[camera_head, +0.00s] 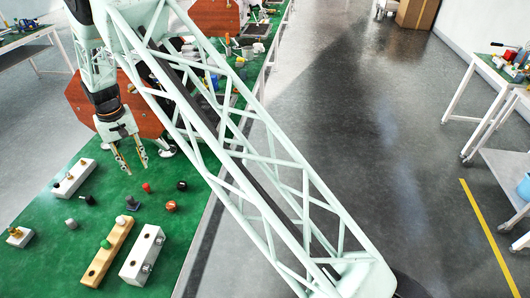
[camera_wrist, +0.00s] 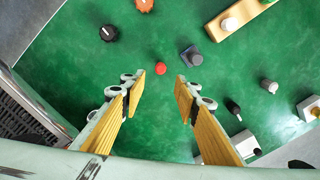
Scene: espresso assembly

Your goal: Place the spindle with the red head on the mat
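A small red-headed piece (camera_head: 147,187), which looks like the spindle, stands on the green surface (camera_head: 60,250) in front of my gripper (camera_head: 130,165). In the wrist view its red head (camera_wrist: 160,68) shows from above, between and beyond the fingertips; its shaft is hidden. My gripper (camera_wrist: 160,85) is open and empty, its fingers wide apart and pointing down above the green surface. I see no separate mat that I can tell apart from the green surface.
Around it are a grey square-based piece (camera_head: 132,203), a black knob (camera_head: 182,185), an orange-red knob (camera_head: 171,206), a black-headed piece (camera_head: 89,199) and a grey piece (camera_head: 71,223). A wooden block (camera_head: 97,268), white block (camera_head: 135,262) and another white block (camera_head: 73,178) lie further out.

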